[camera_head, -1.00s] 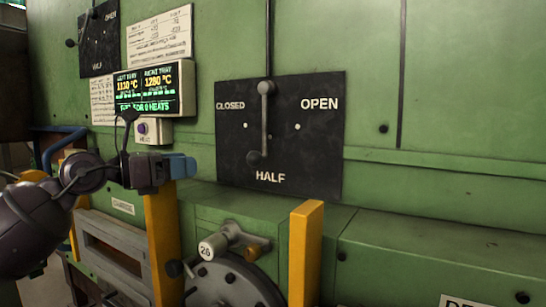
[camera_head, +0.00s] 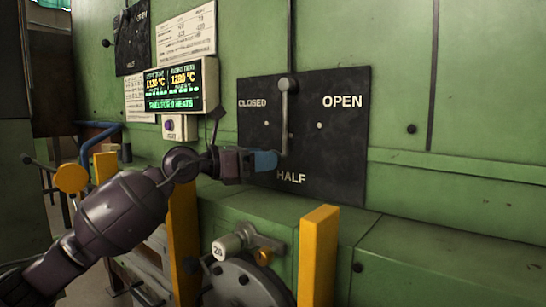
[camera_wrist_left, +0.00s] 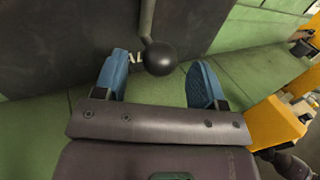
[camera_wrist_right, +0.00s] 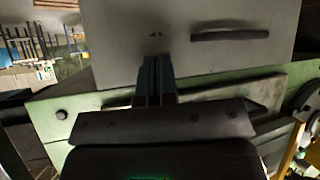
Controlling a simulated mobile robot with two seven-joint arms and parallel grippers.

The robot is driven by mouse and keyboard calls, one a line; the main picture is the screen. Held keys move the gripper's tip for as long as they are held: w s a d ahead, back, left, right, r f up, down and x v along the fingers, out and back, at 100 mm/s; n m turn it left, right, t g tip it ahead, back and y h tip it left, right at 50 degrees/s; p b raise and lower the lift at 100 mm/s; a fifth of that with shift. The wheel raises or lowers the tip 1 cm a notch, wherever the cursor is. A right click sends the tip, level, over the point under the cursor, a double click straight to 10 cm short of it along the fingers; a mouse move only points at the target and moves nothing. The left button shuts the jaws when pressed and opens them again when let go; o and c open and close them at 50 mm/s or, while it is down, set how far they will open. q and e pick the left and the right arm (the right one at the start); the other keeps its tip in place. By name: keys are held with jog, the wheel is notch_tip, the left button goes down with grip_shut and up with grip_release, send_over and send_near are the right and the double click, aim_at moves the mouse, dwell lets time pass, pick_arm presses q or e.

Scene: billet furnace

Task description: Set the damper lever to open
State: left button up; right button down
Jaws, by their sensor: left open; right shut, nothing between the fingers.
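The damper lever (camera_head: 285,115) is a grey rod hanging almost straight down from its pivot, pointing at HALF on a black plate (camera_head: 345,150) marked CLOSED, HALF and OPEN. My left gripper (camera_head: 268,161) is at the lower end of the lever and hides its knob in the head view. In the left wrist view the dark round knob (camera_wrist_left: 160,58) shows in the gap between the blue fingertips of the open left gripper (camera_wrist_left: 161,78), with room visible on both sides. My right gripper (camera_wrist_right: 155,78) is shut and empty, in front of a grey panel; it is outside the head view.
A second, smaller lever plate (camera_head: 132,38) and a lit temperature display (camera_head: 174,86) are at the upper left. Yellow posts (camera_head: 318,255) and a handwheel (camera_head: 240,285) stand below the plate. The green wall right of the plate is mostly clear.

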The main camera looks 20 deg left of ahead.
pick_arm(q)
jog(key=shift+x, duration=1.55)
